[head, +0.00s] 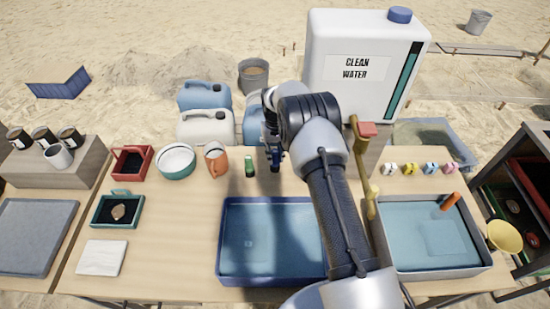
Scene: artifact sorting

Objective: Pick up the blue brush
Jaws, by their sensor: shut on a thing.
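The blue brush (276,162) shows as a small dark blue upright shape at the back middle of the table, behind the blue-rimmed basin. My gripper (272,148) is above it, pointing down, and is shut on it. The fingers hide the upper part of the brush. I cannot tell whether the brush's lower end touches the tabletop.
The blue-rimmed water basin (222,240) lies in front. Jerrycans (206,125) and the big clean water tank (352,92) stand behind. A yellow tap (362,160) rises right of my arm.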

